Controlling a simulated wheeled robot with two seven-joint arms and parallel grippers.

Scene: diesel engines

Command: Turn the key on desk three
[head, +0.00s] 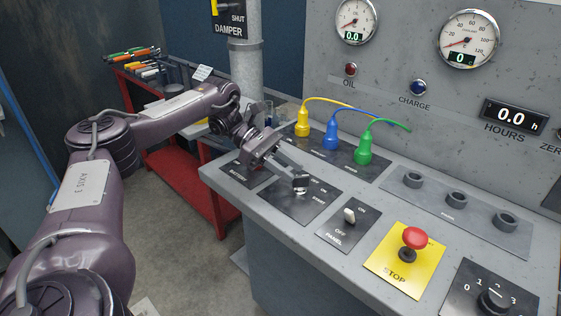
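The key switch (301,185) is a small dark knob on a black plate marked ON and START, on the sloping grey desk (225,183). My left gripper (294,174) reaches in from the left, its pale fingers pointing right and down at the key. The fingertips are at or very near the key and partly cover it. I cannot tell whether they touch it or are closed around it. My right gripper is not in view.
A PANEL toggle (349,216), a red STOP button (414,238) and a rotary knob (494,301) lie right of the key. Yellow (302,123), blue (331,136) and green (365,148) plugs with cables stand behind it. A red tool cart (187,180) is left.

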